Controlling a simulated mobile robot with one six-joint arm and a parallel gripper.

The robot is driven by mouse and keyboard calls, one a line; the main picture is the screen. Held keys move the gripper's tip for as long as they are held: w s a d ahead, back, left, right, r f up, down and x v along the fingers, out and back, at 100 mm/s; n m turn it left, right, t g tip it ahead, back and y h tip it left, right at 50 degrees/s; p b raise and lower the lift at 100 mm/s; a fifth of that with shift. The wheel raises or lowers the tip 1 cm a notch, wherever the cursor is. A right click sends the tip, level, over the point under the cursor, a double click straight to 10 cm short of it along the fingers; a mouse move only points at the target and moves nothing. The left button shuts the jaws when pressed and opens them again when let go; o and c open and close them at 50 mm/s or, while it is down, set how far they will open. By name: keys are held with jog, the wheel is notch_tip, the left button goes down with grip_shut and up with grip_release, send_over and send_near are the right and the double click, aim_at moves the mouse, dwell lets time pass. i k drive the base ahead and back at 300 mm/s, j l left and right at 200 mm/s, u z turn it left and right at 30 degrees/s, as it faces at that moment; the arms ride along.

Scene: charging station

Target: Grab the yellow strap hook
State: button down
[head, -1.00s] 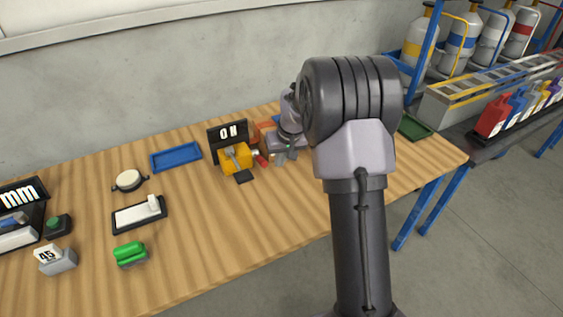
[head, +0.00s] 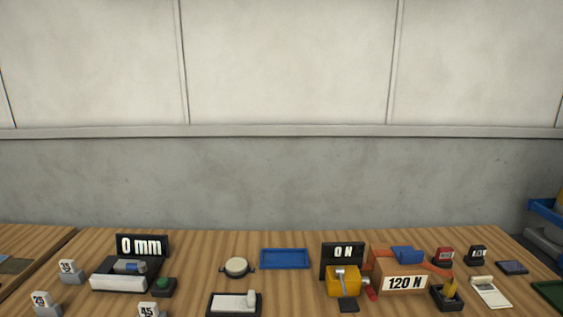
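A small yellow piece (head: 449,287) stands in a black holder (head: 447,301) at the right front of the wooden bench in the head view. It may be the yellow strap hook, but it is too small to tell its shape. A yellow block with a metal lever (head: 343,282) stands to its left, before a black "0 N" display (head: 342,259). Between them is an orange-brown box (head: 385,268) with a "120 N" label and a blue piece (head: 407,254) on top. My gripper and arm are not in view.
A blue tray (head: 285,259) and a round pale gauge (head: 236,267) lie mid-bench. A "0 mm" display (head: 141,246) and numbered blocks (head: 69,271) stand left. Red (head: 443,257) and black (head: 477,254) tagged blocks stand behind the holder. A pale pad (head: 490,291) lies right of it.

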aim_at(449, 290)
jog(key=i+l+z, duration=0.25)
jog(key=l+z, duration=0.15)
jog(key=i+l+z, duration=0.7)
jog(key=z, duration=0.15)
jog(key=i+l, duration=0.05)
jog(key=l, duration=0.1)
